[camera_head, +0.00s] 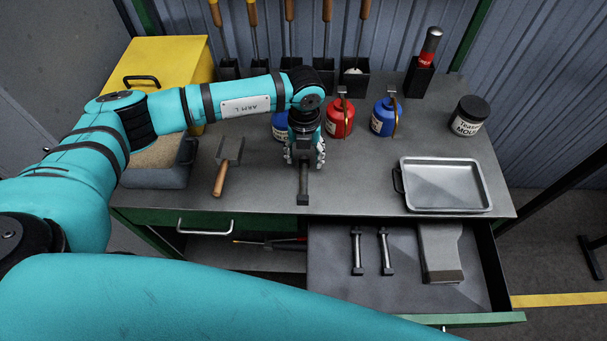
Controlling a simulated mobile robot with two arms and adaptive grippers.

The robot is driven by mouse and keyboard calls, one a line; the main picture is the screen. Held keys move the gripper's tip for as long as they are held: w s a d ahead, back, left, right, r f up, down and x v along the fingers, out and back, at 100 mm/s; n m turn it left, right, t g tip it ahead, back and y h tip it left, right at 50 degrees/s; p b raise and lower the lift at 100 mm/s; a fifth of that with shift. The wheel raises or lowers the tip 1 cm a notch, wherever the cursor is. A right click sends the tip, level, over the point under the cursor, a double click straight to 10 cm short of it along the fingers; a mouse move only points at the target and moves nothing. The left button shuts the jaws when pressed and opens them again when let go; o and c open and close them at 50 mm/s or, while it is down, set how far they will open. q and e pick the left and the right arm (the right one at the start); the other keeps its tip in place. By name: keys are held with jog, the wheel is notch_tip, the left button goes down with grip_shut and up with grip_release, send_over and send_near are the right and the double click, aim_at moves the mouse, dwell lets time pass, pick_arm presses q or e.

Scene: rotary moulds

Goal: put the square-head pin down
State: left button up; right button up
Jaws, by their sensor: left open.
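A dark pin with a square end (303,196) is on the grey worktop (262,190), directly below and in front of my left gripper (304,163). My left gripper points down with its fingers open around the pin's far end. The fingers hide that end, and I cannot tell whether they touch it. Two more pins with dark blocky ends, a left one (357,252) and a right one (384,252), lie in the open drawer (330,262). My right gripper is out of view.
A wooden-handled trowel (220,178) lies left of the pin, and a metal tray (443,186) stands to the right. Red (340,118) and blue (383,118) oil cans stand behind. A grey block (439,252) lies in the drawer. The worktop between pin and tray is clear.

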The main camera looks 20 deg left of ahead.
pick_arm(q)
jog(key=shift+f, duration=1.05)
grip_shut()
